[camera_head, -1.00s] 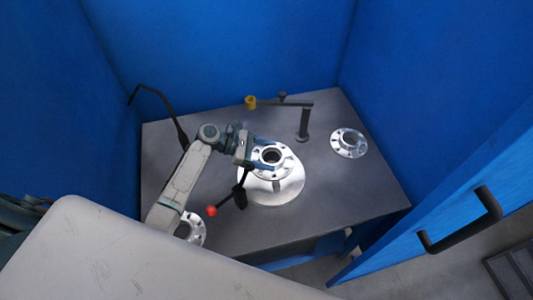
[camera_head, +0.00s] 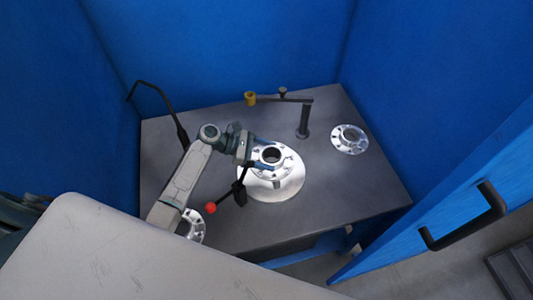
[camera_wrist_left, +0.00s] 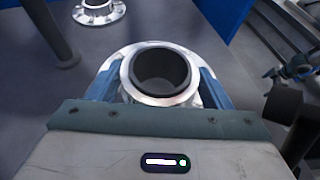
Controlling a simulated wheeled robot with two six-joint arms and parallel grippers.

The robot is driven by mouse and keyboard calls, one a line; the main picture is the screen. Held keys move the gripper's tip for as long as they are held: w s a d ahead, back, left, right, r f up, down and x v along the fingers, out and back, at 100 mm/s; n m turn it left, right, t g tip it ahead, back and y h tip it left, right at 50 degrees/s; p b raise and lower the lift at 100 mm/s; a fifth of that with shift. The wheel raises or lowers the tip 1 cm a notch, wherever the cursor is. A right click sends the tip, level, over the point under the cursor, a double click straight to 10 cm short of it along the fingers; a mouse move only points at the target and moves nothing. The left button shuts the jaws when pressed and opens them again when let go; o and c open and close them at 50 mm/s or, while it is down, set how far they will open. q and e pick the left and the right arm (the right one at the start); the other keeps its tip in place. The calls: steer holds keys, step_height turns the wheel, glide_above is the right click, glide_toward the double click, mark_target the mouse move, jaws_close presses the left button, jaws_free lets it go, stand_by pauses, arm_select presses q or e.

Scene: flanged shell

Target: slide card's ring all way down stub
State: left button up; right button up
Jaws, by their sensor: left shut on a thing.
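A shiny silver ring with bolt holes (camera_head: 285,161) sits around the middle of a round silver shell (camera_head: 288,187) on the dark table. In the left wrist view, a dark round rim (camera_wrist_left: 160,54) shows inside the bright ring (camera_wrist_left: 160,98); I take it as the stub's top. My left gripper (camera_head: 262,155) is shut on the ring, with one blue finger (camera_wrist_left: 107,80) and the other (camera_wrist_left: 212,88) on opposite sides. How far the ring is from the stub's bottom cannot be told. No card is clearly seen. My right gripper is not in view.
One loose flange (camera_head: 349,139) lies at the right, another (camera_head: 193,226) partly behind my left arm. A dark post (camera_head: 303,122) with a side arm and yellow end (camera_head: 250,98) stands behind. A red-knobbed lever (camera_head: 210,208) is beside the shell. Blue walls surround the table.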

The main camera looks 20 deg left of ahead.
arm_select(q)
steer(key=shift+w+f+b, duration=0.1)
steer(key=shift+f+b, duration=0.2)
steer(key=shift+f, duration=0.2)
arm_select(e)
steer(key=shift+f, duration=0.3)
